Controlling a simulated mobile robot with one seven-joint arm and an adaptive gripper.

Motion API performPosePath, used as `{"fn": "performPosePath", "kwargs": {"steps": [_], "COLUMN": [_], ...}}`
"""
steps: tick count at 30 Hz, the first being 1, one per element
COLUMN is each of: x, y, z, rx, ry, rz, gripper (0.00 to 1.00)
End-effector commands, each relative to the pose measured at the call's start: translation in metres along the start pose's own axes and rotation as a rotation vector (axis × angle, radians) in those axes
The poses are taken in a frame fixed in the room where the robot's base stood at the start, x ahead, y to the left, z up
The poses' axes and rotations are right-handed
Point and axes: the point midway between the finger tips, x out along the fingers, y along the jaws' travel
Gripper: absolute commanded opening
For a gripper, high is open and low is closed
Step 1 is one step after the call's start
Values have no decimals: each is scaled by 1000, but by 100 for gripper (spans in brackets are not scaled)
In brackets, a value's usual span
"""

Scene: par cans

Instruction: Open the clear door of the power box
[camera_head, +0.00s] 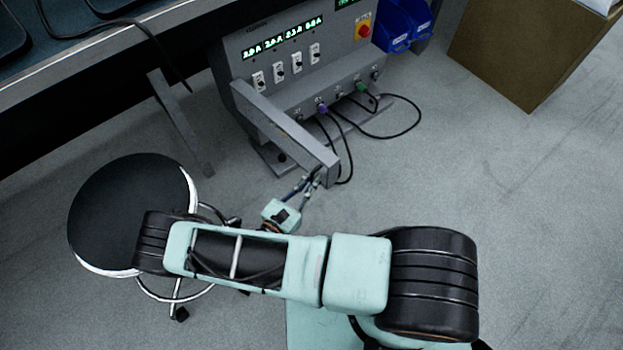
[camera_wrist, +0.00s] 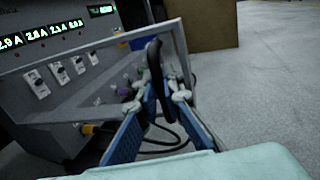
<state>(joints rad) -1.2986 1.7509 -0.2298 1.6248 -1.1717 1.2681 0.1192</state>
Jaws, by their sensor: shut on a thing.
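The grey power box (camera_head: 285,50) stands at the top middle of the head view, with lit displays, a row of switches and sockets. Its clear door (camera_head: 285,125), with a grey frame, stands swung out from the box's left side towards me. In the wrist view the door (camera_wrist: 100,98) spans the left and middle, with the switches seen through it. A black handle (camera_wrist: 154,65) is on the door's outer end. My gripper (camera_head: 314,178) is at that end; in the wrist view its blue fingers (camera_wrist: 163,95) are shut on the handle. The exact finger contact is partly hidden.
A black round stool (camera_head: 130,210) stands left of my arm. Black cables (camera_head: 400,130) run from the sockets onto the floor. Blue bins (camera_head: 400,22) and a brown box (camera_head: 530,50) are at the upper right. The floor at right (camera_head: 530,200) is clear.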

Motion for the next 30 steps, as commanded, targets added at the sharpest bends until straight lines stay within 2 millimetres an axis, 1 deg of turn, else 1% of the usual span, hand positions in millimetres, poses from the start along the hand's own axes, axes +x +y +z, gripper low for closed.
{"fn": "performPosePath", "kwargs": {"steps": [1,7,8,9,10,26,30], "x": [0,0,0,0,0,0,-5], "y": [8,8,8,8,8,3,3], "z": [2,2,2,2,2,0,0], "rx": [5,5,5,5,5,-1,-1], "ry": [-2,-2,-2,-2,-2,0,1], "rz": [15,15,15,15,15,7,8], "gripper": [0,0,8,13,15,15,15]}}
